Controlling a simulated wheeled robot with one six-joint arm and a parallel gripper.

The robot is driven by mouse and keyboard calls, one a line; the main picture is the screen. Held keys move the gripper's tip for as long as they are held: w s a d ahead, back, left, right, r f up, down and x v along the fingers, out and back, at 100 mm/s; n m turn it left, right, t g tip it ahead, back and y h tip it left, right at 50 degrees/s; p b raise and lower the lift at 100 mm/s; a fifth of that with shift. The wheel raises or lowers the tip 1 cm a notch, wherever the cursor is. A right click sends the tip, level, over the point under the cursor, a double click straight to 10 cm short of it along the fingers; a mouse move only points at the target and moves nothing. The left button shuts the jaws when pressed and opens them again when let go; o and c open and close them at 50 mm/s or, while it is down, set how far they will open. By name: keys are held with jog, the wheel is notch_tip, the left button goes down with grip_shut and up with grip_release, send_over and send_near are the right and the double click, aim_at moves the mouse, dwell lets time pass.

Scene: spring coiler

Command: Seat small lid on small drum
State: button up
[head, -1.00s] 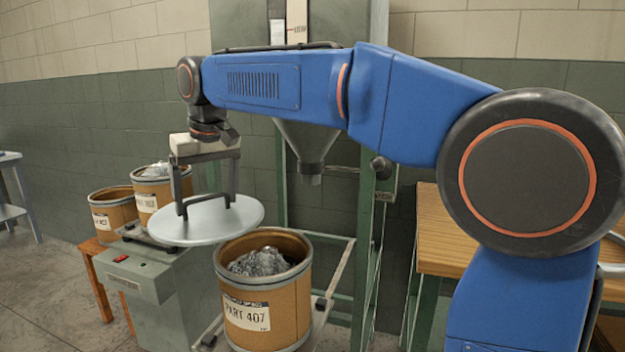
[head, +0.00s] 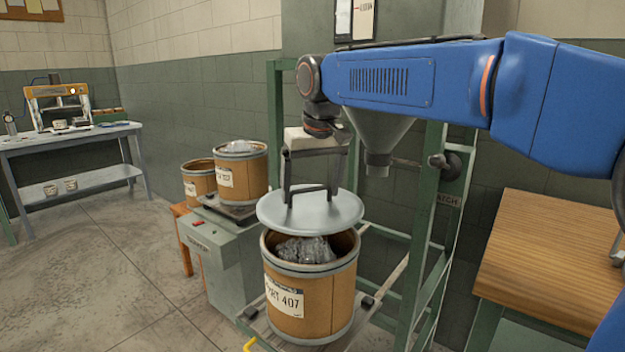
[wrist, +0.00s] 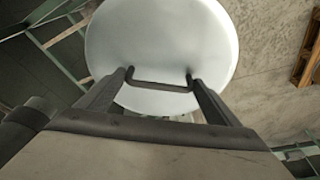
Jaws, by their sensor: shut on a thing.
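My gripper (head: 310,190) is shut on the handle of a round grey lid (head: 342,212). The lid hangs about level. A gap shows between lid and front rim, with grey metal pieces (head: 305,250) visible inside the drum. The rear rim is hidden by the lid. In the wrist view my gripper (wrist: 158,80) spans the handle, and the pale lid (wrist: 160,40) hides the drum.
Another filled drum (head: 242,175) stands on the grey scale cabinet (head: 225,255), with an open drum (head: 200,180) behind it. A hopper (head: 378,135) on a green frame (head: 425,230) is close right of the lid. A wooden bench (head: 545,255) stands right; floor at left is clear.

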aim_at(312, 206)
jog(key=shift+f, duration=2.95)
jog(key=shift+s, duration=0.15)
jog(key=shift+f, duration=0.1)
jog(key=o, duration=1.6)
jog(key=shift+c, duration=0.2)
notch_tip(312, 206, up, 12)
